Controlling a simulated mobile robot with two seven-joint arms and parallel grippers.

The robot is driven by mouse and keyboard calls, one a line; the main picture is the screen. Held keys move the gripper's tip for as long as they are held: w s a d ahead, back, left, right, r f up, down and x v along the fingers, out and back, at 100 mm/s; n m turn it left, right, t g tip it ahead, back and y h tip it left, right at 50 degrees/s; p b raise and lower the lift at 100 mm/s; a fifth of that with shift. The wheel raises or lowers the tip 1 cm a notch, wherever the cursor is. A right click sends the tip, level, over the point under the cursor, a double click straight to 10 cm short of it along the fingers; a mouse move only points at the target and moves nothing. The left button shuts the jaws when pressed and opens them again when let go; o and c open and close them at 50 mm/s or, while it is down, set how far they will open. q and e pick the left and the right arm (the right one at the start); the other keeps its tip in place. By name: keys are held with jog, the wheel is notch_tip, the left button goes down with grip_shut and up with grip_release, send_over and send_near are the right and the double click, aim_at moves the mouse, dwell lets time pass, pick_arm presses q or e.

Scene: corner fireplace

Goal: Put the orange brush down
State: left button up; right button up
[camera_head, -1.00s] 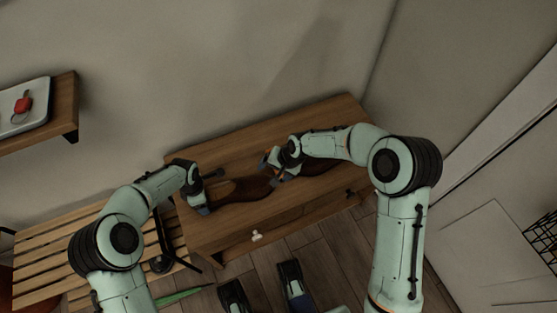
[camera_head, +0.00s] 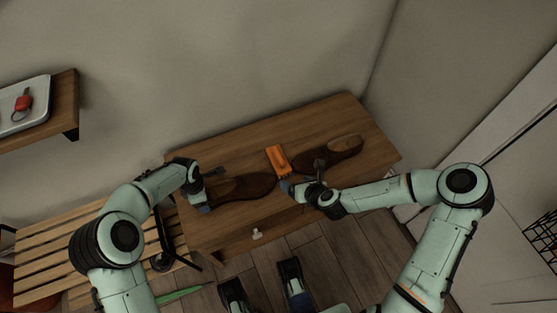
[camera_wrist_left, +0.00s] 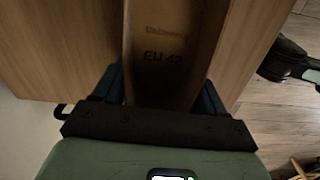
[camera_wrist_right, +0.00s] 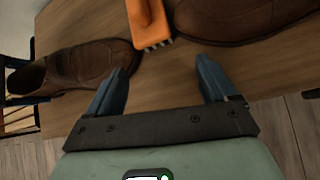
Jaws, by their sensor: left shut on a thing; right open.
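The orange brush (camera_head: 277,158) lies on the wooden table between two brown shoes. In the right wrist view the orange brush (camera_wrist_right: 147,20) shows its pale bristles, just beyond the fingertips. My right gripper (camera_head: 302,178) is open and empty, in front of the brush and apart from it. My left gripper (camera_head: 209,190) is shut on the left brown shoe (camera_head: 243,187), at its left end. The right brown shoe (camera_head: 335,149) lies free on the table.
The table (camera_head: 312,112) has clear room along its back. A slatted bench (camera_head: 50,262) stands at the left. A wall shelf (camera_head: 65,105) holds a tray with a red item. A green object (camera_head: 182,294) lies on the floor.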

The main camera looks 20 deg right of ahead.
aim_at(279, 158)
jog(key=shift+w+n+t+h, duration=0.3)
jog(key=shift+n+t, duration=0.1)
jog(key=shift+t, duration=0.1)
jog(key=shift+w+a+r+t, duration=0.15)
jog(key=shift+t, duration=0.45)
jog(key=shift+w+a+r+n+t, duration=0.2)
jog(key=shift+r+n+t, duration=0.15)
jog(key=shift+t, duration=0.15)
jog(key=shift+w+a+r+n+t, duration=0.2)
jog(key=shift+r+n+t, duration=0.15)
jog(key=shift+t, duration=0.15)
jog(key=x, duration=1.1)
jog(key=shift+w+d, duration=0.15)
jog(key=shift+w, duration=0.25)
jog(key=c, duration=1.2)
jog(key=shift+h, duration=0.3)
notch_tip(279, 158, up, 9)
jog(key=shift+w+r, duration=0.1)
jog(key=shift+w, duration=0.05)
jog(key=w, duration=1.1)
jog(key=f, duration=0.9)
jog(key=shift+a, duration=0.2)
